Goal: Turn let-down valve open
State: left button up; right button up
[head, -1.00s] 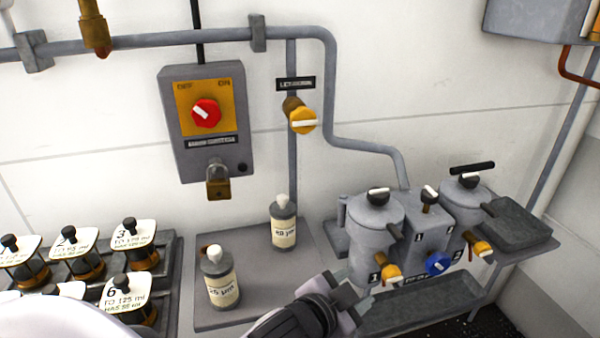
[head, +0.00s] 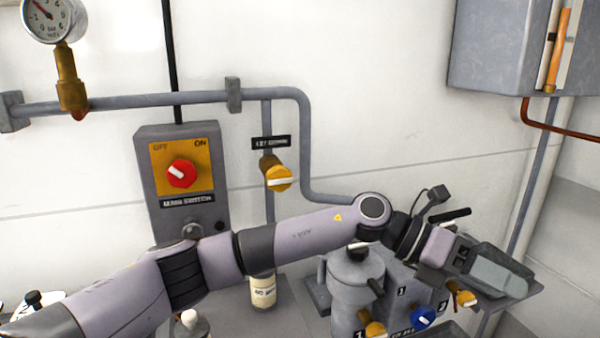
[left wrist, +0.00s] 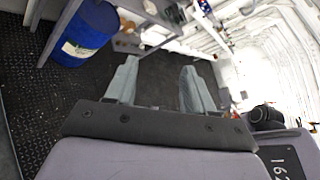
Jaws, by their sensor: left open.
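The let-down valve (head: 278,176) is a yellow knob with a pale bar on a brass body, under a dark label (head: 271,142) on the vertical pipe. The bar lies roughly level. My left arm crosses the head view below the valve. My right gripper is not in view.
A grey switch box (head: 150,215) with a red knob (head: 182,173) is left of the valve. A pressure gauge (head: 47,15) is at upper left. Grey pots (head: 350,290) stand below. The wall around the valve is clear. A blue drum (left wrist: 88,32) shows in the left wrist view.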

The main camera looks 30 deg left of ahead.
pick_arm(q)
jog(key=w+a+m+y, duration=0.25)
jog(key=a+y, duration=0.25)
jog(key=a, duration=0.3)
notch_tip(320, 180, up, 15)
jog(key=n+y, duration=0.3)
jog(key=y, duration=0.7)
send_over(279, 166)
jog(key=shift+n, duration=0.25)
jog(key=shift+f, duration=3.5)
